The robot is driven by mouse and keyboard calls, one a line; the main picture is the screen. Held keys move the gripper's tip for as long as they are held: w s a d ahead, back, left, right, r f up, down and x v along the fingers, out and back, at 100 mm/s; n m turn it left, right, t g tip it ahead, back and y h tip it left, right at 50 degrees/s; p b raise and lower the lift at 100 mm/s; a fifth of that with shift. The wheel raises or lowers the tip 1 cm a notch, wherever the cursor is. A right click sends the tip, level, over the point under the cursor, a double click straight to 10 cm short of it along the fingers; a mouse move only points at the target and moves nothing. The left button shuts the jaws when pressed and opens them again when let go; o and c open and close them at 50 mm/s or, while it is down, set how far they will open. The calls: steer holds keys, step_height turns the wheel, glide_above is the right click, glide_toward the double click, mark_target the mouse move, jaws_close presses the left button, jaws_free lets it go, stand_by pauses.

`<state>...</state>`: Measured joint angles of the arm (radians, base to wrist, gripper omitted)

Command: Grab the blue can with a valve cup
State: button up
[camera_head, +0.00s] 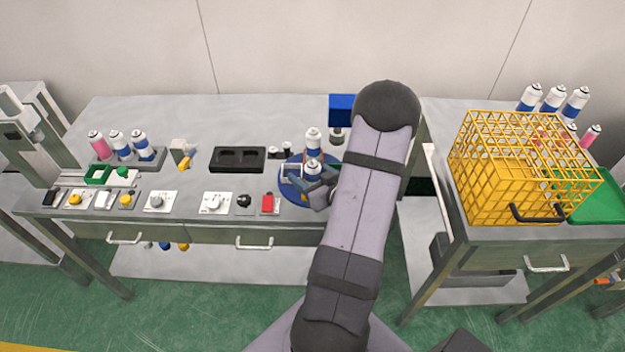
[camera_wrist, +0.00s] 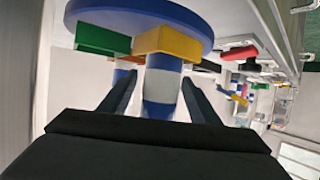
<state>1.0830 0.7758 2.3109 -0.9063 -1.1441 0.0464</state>
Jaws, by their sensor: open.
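Two blue-and-white cans stand upright on the round blue turntable (camera_head: 288,190), a rear can (camera_head: 313,139) and a front can (camera_head: 312,169). The front can has a small pale top in the head view; its valve cup is too small to make out. My gripper (camera_head: 317,190) is low at the front can, partly hidden by my own arm. In the wrist view, which looks upside down, my gripper (camera_wrist: 160,92) is open, with one finger on each side of a blue-and-white can (camera_wrist: 160,88). I cannot tell whether the fingers touch it.
The wrist view shows a yellow block (camera_wrist: 167,42) and a green block (camera_wrist: 102,40) by the turntable disc (camera_wrist: 140,14). A blue-topped press head (camera_head: 341,108) stands behind. A black tray (camera_head: 238,159) and control buttons lie left. A yellow wire crate (camera_head: 480,205) stands on the right table.

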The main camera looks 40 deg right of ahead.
steer(key=shift+w+d+f, duration=0.1)
steer(key=shift+w+f, duration=0.15)
steer(key=shift+w, duration=0.25)
steer(key=c, duration=1.2)
steer(key=shift+c, duration=0.2)
steer(key=shift+r, duration=0.2)
step_height(320, 180, up, 10)
steer(key=shift+f, duration=0.15)
